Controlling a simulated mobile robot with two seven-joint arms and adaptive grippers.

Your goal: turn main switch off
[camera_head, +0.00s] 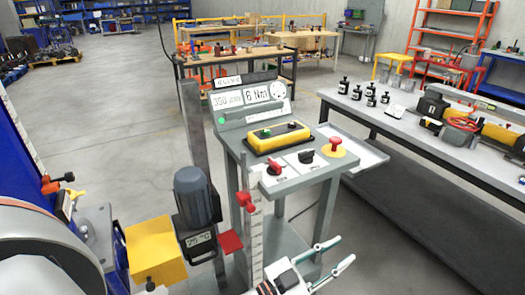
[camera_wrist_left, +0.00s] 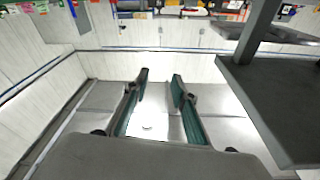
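The labels under the knobs are too small to read, so I cannot tell which is the main switch. My left gripper (camera_head: 346,248) is in front of the stand, below the panel and apart from the knobs. Its two greenish fingers are spread and empty. They also show apart in the left wrist view (camera_wrist_left: 160,76), with no switch between them. My right gripper is not in view.
A yellow box-shaped device (camera_head: 278,137) and display signs (camera_head: 250,98) sit on the stand. A grey motor (camera_head: 195,196) and a red clamp (camera_head: 245,202) stand left of it. A workbench (camera_head: 430,128) with black parts is to the right. A dark grey surface (camera_wrist_left: 275,95) is right in the wrist view.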

